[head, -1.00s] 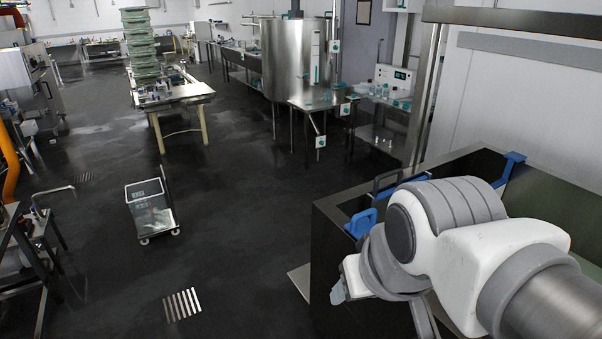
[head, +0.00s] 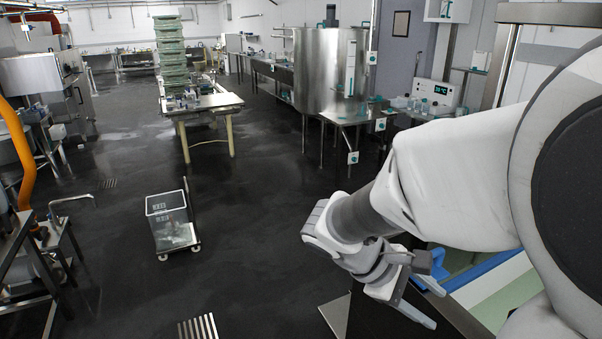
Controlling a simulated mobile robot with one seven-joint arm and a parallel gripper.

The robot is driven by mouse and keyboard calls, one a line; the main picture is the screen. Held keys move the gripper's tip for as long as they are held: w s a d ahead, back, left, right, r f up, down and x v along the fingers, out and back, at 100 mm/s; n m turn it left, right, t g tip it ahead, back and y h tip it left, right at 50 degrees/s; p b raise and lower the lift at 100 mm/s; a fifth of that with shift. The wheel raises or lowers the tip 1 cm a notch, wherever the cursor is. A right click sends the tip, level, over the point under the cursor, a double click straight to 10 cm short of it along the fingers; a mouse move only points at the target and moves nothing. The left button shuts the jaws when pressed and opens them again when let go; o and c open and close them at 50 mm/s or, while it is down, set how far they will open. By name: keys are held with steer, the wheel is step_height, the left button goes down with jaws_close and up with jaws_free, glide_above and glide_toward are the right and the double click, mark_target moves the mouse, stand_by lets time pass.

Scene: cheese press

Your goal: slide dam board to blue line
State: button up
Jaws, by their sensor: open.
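My gripper (head: 424,300) is in the lower right of the head view, pointing down and to the right, its fingers apart with nothing seen between them. It is at the near left edge of a steel vat (head: 462,318), mostly hidden behind my arm. A pale green surface (head: 508,300) shows inside the vat. A blue strip (head: 484,271) runs along the vat behind the gripper, partly covered by my arm. I cannot tell whether this strip is the dam board, the blue line or another part. No dam board can be made out for certain.
A wheeled cart with a clear bin (head: 168,222) stands on the dark floor at left. A table with stacked green crates (head: 170,50), a large steel tank (head: 322,75) and a side bench (head: 350,115) stand farther back.

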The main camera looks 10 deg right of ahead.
steer(key=w+f+n+t+h+b, duration=0.2)
steer(key=w+f+n+h+b, duration=0.1)
steer(key=w+f+n+h, duration=0.4)
steer(key=n+t+b, duration=0.2)
steer(key=n+t, duration=0.3)
glide_toward(440, 250)
steer(key=x, duration=0.5)
steer(key=f+b+x, duration=0.1)
steer(key=x, duration=0.1)
steer(key=shift+w+d, duration=0.2)
steer(key=shift+w, duration=0.1)
jaws_close()
steer(key=shift+r, duration=0.1)
stand_by(0.6)
